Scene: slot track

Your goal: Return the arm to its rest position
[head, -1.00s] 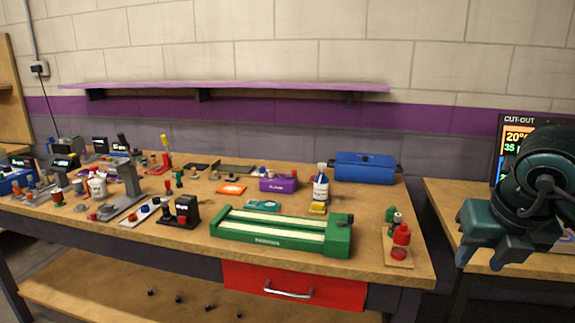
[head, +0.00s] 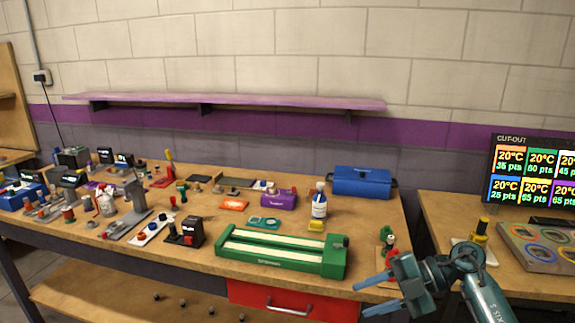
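My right arm comes in from the lower right, and its gripper (head: 361,299) reaches left in front of the workbench's right end. Its two fingers are apart with nothing visible between them. The gripper partly covers a small stand with a green and red piece (head: 388,243) at the bench's right corner. The green slot track (head: 283,252) lies on the bench to the left of the gripper, apart from it. My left gripper is not in view.
The workbench (head: 372,222) holds a blue toolbox (head: 363,182), a white bottle (head: 319,202), a purple box (head: 279,200) and many small tools. A red drawer (head: 270,296) is below.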

